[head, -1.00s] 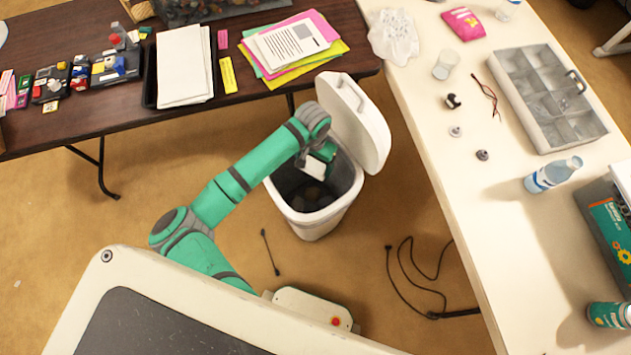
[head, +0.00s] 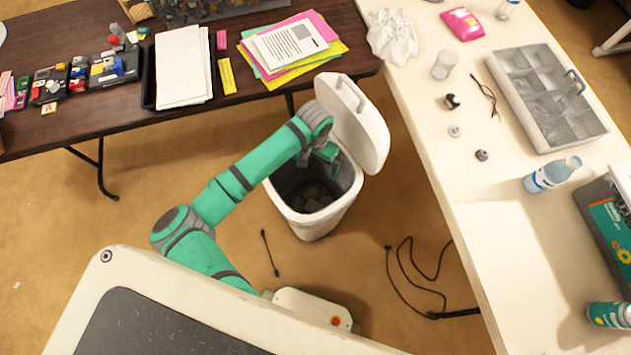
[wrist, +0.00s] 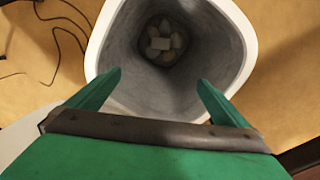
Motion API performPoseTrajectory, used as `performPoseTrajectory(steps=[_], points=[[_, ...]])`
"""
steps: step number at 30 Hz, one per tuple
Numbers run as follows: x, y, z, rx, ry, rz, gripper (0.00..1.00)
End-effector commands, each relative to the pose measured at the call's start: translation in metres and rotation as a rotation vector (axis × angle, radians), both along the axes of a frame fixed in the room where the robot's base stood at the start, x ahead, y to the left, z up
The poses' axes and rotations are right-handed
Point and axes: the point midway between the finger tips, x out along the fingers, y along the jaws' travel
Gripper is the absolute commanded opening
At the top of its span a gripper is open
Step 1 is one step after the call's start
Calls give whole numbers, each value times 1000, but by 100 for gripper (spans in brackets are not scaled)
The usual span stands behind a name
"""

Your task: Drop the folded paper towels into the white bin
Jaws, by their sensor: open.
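The white bin (head: 318,218) stands on the floor between the two tables with its lid (head: 357,122) raised. My gripper (head: 322,170) is over the bin's opening, pointing down into it. In the wrist view my gripper (wrist: 150,88) is open, with nothing between its two green fingers. The bin's rim (wrist: 240,32) shows beyond the fingers. Several pale pieces lie at the bottom of the bin, and one light, boxy piece among them may be the folded paper towels (wrist: 160,43); I cannot tell for sure.
A dark table (head: 110,120) at the back holds papers and small parts. A white table (head: 500,230) on the right holds an organizer (head: 548,98), a bottle (head: 552,174) and a crumpled white bag (head: 392,37). A black cable (head: 425,280) lies on the floor right of the bin.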

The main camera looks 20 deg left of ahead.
Motion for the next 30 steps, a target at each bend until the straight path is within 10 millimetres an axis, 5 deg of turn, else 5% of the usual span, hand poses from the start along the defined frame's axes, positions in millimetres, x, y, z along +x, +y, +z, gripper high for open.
performPoseTrajectory(steps=[15, 30], points=[[1, 1, 86, 0, -1, 1, 99], [1, 0, 98, 0, 1, -2, 99]])
